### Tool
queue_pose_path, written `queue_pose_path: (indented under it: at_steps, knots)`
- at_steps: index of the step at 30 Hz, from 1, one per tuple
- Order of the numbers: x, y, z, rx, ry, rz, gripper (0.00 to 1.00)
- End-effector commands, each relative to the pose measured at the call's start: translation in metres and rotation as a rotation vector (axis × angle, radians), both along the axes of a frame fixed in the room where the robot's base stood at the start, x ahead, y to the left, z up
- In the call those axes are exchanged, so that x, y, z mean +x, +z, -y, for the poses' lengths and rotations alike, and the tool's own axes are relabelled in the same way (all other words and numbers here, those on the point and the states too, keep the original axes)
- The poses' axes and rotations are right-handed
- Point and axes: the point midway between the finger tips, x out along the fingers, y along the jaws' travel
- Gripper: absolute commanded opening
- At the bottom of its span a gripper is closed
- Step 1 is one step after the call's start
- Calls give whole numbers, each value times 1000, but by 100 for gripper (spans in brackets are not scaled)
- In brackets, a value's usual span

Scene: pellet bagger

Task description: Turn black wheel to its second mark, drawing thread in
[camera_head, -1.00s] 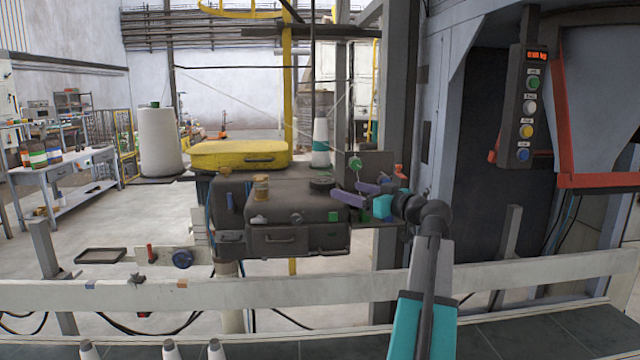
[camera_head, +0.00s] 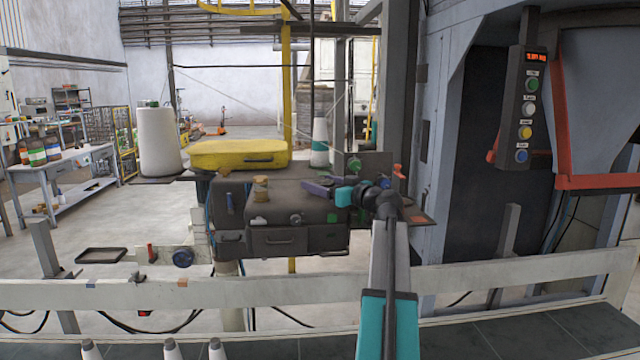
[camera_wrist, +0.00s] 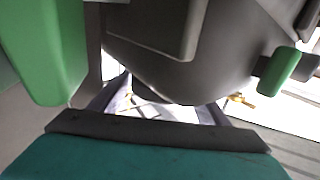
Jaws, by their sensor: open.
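The dark sewing head (camera_head: 285,210) stands in the middle of the head view. The black wheel is on its top right and is now hidden behind my jaws. My gripper (camera_head: 320,188) has its purple fingers over that spot, open; whether they touch the wheel I cannot tell. In the wrist view, the two fingers (camera_wrist: 160,110) stand apart on either side of a dark rounded body, with bright floor showing between them. A white cone with a teal band (camera_head: 320,152) stands behind the head. A thin pale line runs above it; its path at the wheel is unclear.
A tan spool (camera_head: 261,187) stands left on the head. A yellow case (camera_head: 240,154) lies behind. A pale rail (camera_head: 480,272) crosses in front.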

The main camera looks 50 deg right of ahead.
Motion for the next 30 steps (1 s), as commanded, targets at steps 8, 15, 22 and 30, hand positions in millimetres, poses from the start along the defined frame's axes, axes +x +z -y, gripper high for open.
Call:
queue_pose_path:
  at_steps: [8,15,22,30]
  knots:
    - [3,0,0,0,0,0,70]
    - [3,0,0,0,0,0,43]
    - [4,-1,-3,0,-3,-1,39]
    - [5,-3,-3,1,-54,-4,39]
